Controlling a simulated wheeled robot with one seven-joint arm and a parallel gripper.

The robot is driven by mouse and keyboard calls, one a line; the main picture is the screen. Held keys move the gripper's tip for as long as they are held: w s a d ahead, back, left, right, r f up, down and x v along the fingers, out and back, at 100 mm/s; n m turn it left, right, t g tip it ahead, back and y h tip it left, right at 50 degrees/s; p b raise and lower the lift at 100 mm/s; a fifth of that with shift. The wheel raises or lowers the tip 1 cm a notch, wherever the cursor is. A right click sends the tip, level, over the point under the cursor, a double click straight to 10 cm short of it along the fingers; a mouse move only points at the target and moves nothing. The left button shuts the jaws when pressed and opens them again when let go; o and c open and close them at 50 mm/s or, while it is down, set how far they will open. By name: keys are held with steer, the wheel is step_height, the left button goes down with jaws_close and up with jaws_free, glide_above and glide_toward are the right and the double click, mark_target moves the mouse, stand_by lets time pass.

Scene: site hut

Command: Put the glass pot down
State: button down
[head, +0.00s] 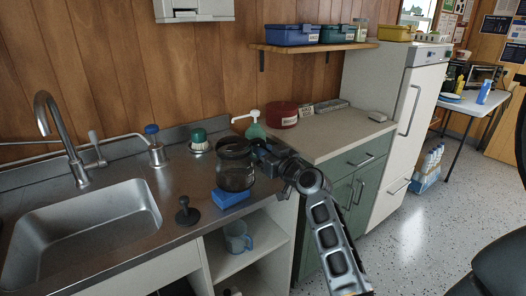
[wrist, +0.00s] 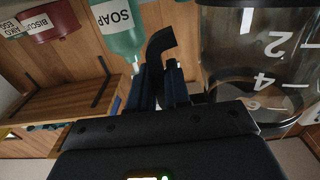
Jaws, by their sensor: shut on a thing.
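The glass pot (head: 235,178) is a clear jug with a dark band and white numbers on its side. In the head view it shows over the steel counter, just behind a blue block (head: 228,198). Whether its base touches the counter I cannot tell. My gripper (head: 258,150) comes in from the right and is shut on the pot's black handle. In the wrist view the handle (wrist: 160,45) runs between the fingers (wrist: 160,88), and the glass pot (wrist: 255,45) fills the upper right. The picture there is upside down.
The sink (head: 85,235) lies left. A black tamper-like tool (head: 187,212) stands near the front edge. Behind are a green-topped jar (head: 199,140), a soap bottle (head: 255,131) and a red tin (head: 283,115). A blue mug (head: 237,238) sits on the shelf below. The beige worktop (head: 335,135) is mostly clear.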

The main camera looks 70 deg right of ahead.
steer(key=shift+f, duration=0.15)
steer(key=c, duration=1.1)
jaws_free()
steer(key=shift+p, duration=0.5)
steer(key=shift+b+v, duration=1.55)
steer(key=shift+v, duration=2.4)
